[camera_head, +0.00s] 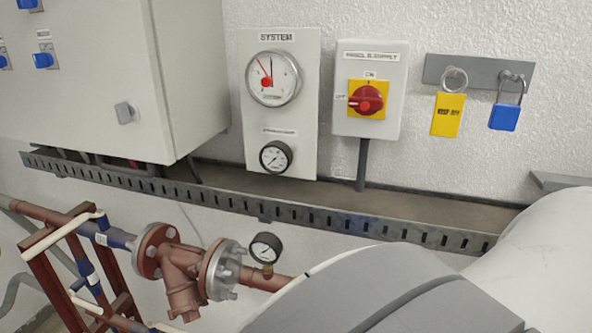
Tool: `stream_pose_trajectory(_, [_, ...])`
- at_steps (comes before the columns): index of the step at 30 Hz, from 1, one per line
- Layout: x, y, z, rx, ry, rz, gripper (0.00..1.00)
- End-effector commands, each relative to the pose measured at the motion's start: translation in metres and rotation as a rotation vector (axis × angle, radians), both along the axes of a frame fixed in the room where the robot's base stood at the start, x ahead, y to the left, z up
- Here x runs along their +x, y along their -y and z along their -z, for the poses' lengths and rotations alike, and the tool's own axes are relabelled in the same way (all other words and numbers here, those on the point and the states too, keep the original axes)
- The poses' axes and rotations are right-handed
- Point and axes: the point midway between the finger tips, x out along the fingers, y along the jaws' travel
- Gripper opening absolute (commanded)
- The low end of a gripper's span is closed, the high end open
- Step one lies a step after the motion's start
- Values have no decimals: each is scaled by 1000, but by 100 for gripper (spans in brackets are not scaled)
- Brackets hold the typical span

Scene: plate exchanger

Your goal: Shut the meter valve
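I cannot pick out a part clearly marked as the meter valve. A red-brown flanged pipe fitting (178,268) sits at the lower left, with a bolted grey flange (226,270) on its right side. No handle shows on it. A small black-rimmed gauge (265,249) stands on a brass stem on the pipe just right of that flange. The pipe runs on to the right and is hidden behind my white and grey arm links (400,295). My gripper is not in view.
A grey perforated tray (290,212) runs along the wall above the pipe. A cabinet (110,75), a SYSTEM gauge panel (309,120), a red rotary switch (367,100), a yellow tag (447,115) and a blue padlock (504,117) are above. A red-brown frame (50,275) stands lower left.

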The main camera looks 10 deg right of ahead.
Motion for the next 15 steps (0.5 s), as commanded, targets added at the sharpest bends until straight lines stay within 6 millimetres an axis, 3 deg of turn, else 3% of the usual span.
stream_pose_trajectory(11, [-3, 1, 0, 4, -1, 18, 0])
stream_pose_trajectory(12, [-3, 1, 0, 4, -1, 18, 25])
stream_pose_trajectory(15, [-3, 1, 0, 3, -2, 18, 33])
